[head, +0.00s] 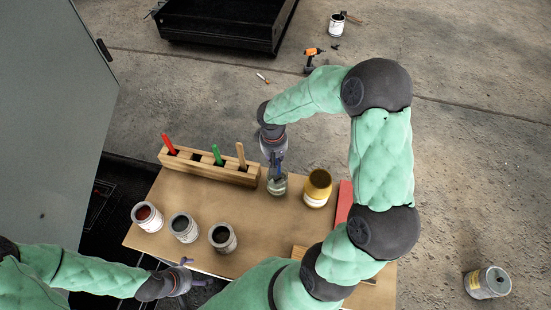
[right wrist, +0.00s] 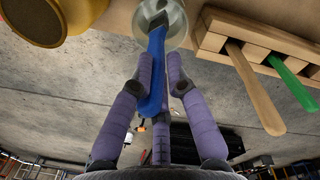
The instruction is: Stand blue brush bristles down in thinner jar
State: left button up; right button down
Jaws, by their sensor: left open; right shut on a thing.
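The blue brush (right wrist: 157,75) is held between the fingers of my right gripper (right wrist: 160,68). Its far end reaches into the mouth of a clear glass jar (right wrist: 174,28), the likely thinner jar; whether the bristles touch the bottom is hard to tell. In the head view, my right gripper (head: 278,160) is just above this glass jar (head: 277,188), behind the table's middle. The brush is mostly hidden there. My left gripper (head: 194,275) is open and empty at the table's front left edge, away from the jar.
A wooden rack (head: 208,170) holding red, green and plain-handled brushes stands left of the jar. A yellow can (head: 318,186) stands close on its right. Paint cans (head: 147,216), (head: 184,228), (head: 222,238) line the front left. A red object (head: 344,203) lies at right.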

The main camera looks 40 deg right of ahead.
jog(key=c, duration=1.1)
grip_release()
jog(key=shift+c, duration=0.2)
notch_tip(320, 180, up, 12)
jog(key=shift+a, duration=0.3)
jog(key=shift+f, duration=0.1)
